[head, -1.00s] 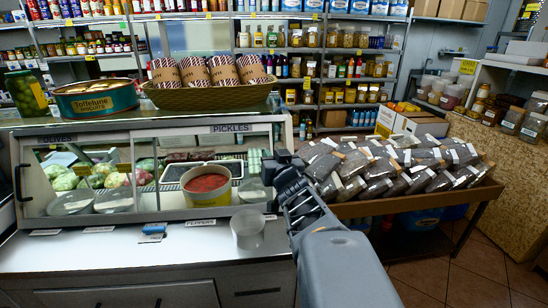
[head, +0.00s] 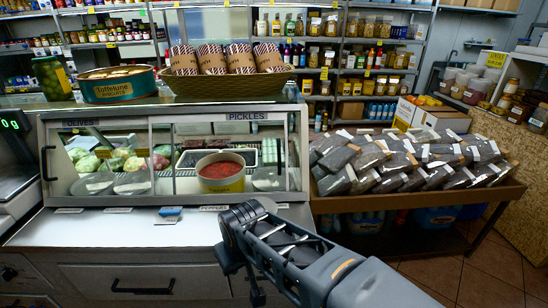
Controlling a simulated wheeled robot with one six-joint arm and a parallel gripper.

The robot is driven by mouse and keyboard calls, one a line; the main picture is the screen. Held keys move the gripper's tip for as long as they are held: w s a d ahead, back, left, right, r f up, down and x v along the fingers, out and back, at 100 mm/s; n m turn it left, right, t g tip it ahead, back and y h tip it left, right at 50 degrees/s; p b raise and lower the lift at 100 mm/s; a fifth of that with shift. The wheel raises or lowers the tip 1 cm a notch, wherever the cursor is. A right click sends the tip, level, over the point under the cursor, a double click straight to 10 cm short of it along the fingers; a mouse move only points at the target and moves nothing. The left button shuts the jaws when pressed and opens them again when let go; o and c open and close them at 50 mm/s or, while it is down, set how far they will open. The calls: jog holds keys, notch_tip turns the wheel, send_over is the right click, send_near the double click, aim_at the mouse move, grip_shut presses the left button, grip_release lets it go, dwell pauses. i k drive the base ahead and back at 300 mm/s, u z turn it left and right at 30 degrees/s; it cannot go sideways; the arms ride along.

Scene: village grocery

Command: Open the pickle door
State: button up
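The glass display case (head: 100,118) has an "OLIVES" label on the left and a "PICKLES" label (head: 247,116) on the right. The pickle door is the right front pane (head: 190,155), under that label. It appears closed, with a dark upright handle (head: 281,155) near its right edge. Behind it are a tub of red food (head: 221,175), a dark tray and clear-lidded bowls. The left pane has a black handle (head: 46,163) at its left edge. My arm reaches in from the lower right, its bent end in front of the case's lower right. My gripper's fingers cannot be made out.
A basket (head: 225,87), a biscuit tin (head: 118,88) and a pickle jar (head: 51,78) stand on top of the case. A white counter (head: 95,232) lies in front, mostly clear. A wooden stand (head: 400,203) piled with dark packets is close on the right.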

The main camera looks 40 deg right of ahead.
aim_at(267, 115)
jog(key=u, duration=1.15)
jog(key=k, duration=0.6)
jog(key=z, duration=0.3)
